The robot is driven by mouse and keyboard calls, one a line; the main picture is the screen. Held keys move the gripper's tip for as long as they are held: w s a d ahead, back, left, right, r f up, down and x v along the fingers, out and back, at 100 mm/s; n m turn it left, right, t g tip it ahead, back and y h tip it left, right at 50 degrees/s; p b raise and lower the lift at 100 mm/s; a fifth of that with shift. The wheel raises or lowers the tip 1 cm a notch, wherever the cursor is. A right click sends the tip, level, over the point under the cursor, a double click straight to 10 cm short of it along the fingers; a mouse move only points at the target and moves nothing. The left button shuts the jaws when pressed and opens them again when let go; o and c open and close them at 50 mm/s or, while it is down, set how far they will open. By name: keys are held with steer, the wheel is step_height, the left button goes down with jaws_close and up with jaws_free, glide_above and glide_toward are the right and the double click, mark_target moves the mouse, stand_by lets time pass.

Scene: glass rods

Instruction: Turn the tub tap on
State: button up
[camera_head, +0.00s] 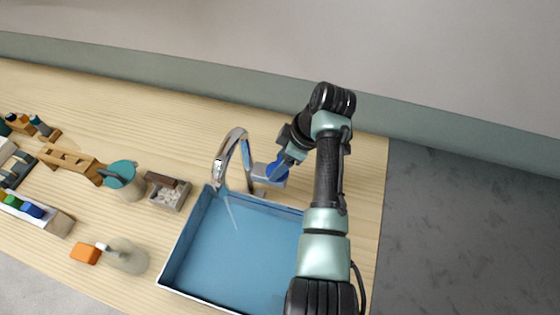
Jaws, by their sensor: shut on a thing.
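The tub (183,252) is a blue rectangular basin set at the front right of the wooden counter. The chrome tap (232,139) stands behind its back edge, with its curved spout over the tub. A blue knob (278,173) on a pale block is just right of the spout's base. My gripper (281,166) reaches down from the right and is shut on the blue knob; its fingertips partly cover it. A thin pale line runs below the spout inside the tub; I cannot tell if it is water or a rod.
Left of the tub are a small box of pale bits (168,193), a teal-lidded jar (122,174), a clear bottle (127,258) and an orange block (86,253). Wooden racks (70,160) stand farther left. The counter behind the tap is clear up to the wall.

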steer(key=o, duration=1.4)
steer(key=v, duration=1.3)
steer(key=shift+a+p, duration=0.1)
steer(key=shift+p, duration=0.2)
